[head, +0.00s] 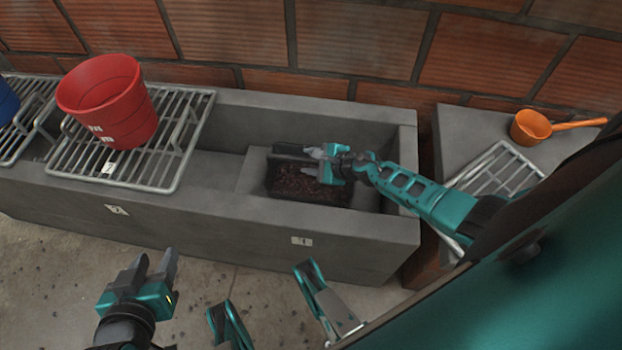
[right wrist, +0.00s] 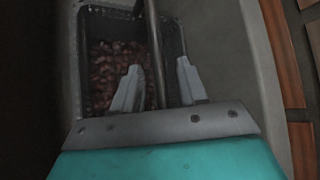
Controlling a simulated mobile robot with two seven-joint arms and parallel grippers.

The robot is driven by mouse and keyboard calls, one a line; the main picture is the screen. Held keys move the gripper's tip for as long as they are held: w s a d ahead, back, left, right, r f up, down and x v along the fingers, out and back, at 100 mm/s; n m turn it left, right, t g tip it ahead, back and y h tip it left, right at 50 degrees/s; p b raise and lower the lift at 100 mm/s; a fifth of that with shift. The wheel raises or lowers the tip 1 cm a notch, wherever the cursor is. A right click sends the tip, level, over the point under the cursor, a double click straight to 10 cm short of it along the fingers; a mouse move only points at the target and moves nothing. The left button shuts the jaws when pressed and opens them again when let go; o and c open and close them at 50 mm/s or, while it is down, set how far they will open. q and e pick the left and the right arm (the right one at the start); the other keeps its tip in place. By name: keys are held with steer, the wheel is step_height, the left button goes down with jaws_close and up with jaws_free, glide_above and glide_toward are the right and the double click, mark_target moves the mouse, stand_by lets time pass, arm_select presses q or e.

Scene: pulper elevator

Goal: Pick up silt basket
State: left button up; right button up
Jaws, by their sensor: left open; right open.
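The silt basket is a dark mesh box (right wrist: 108,14) holding reddish-brown pieces, seen in the right wrist view. In the head view the basket (head: 269,180) sits low in the concrete trough, partly hidden by my right gripper (head: 291,159). In the right wrist view, a thin bar (right wrist: 154,45), apparently its handle, crosses over the basket and runs between the open fingers of my right gripper (right wrist: 158,85). I cannot tell whether the fingers touch the bar. My left gripper (head: 156,262) is open and empty, above the floor in front of the trough.
The concrete trough (head: 230,222) runs along a brick wall (head: 350,40). A red bucket (head: 112,100) stands on a metal rack (head: 165,176) across the trough at the left. An orange scoop (head: 530,127) lies on a ledge at the right, beside another rack (head: 500,170).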

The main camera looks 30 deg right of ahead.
steer(key=shift+w+a+f, duration=0.1)
steer(key=shift+w+f, duration=0.15)
jaws_close()
stand_by(1.3)
steer(key=shift+r, duration=0.1)
